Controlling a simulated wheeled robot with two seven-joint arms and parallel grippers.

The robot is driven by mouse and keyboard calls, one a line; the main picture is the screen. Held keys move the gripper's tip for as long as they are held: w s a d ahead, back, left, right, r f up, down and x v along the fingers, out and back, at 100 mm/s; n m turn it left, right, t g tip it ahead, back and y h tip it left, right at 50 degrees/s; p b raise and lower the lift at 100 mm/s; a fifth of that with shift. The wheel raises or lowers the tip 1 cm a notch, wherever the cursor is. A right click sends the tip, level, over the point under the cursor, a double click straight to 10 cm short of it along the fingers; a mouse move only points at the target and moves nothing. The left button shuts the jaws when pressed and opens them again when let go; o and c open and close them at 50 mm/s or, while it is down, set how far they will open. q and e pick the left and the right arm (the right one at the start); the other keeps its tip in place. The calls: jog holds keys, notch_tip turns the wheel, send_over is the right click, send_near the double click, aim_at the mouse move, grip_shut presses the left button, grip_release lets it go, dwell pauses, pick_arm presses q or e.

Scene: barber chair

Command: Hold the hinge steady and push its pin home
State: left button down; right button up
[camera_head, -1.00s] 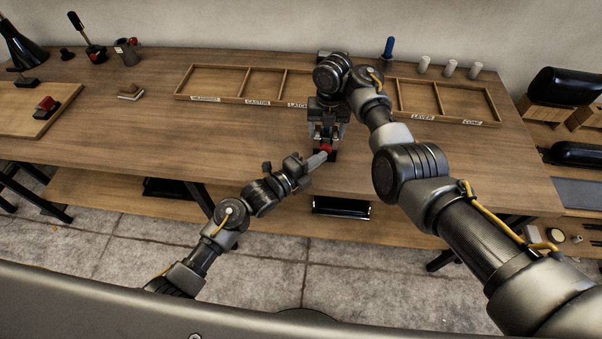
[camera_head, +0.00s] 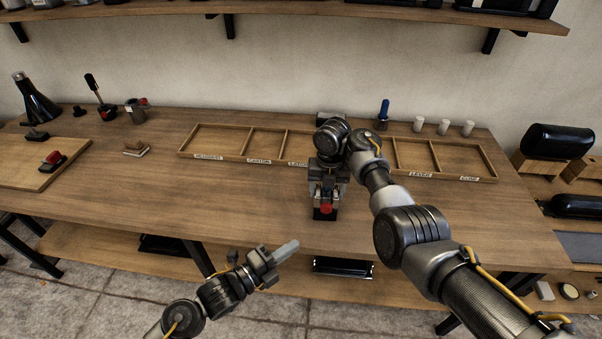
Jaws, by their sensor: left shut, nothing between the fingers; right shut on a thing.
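The hinge (camera_head: 324,214) is a small dark piece near the front edge of the bench, mostly hidden by my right gripper. The red end of its pin (camera_head: 326,207) faces me; how deep the pin sits cannot be made out. My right gripper (camera_head: 327,197) reaches down from above and is shut on the hinge. My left gripper (camera_head: 289,249) is shut and empty, its pale fingertips pointing up and right. It is in front of the bench edge, below and left of the hinge, clearly apart from the pin.
A labelled wooden tray (camera_head: 222,157) with compartments lies behind the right arm. White cylinders (camera_head: 443,126) and a blue-handled tool (camera_head: 384,110) stand at the back. A board with a red-topped block (camera_head: 53,160) is at left. The bench left of the hinge is clear.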

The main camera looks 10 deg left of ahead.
jog(key=o, duration=1.9)
jog(key=shift+o, duration=0.2)
jog(key=shift+r, duration=0.15)
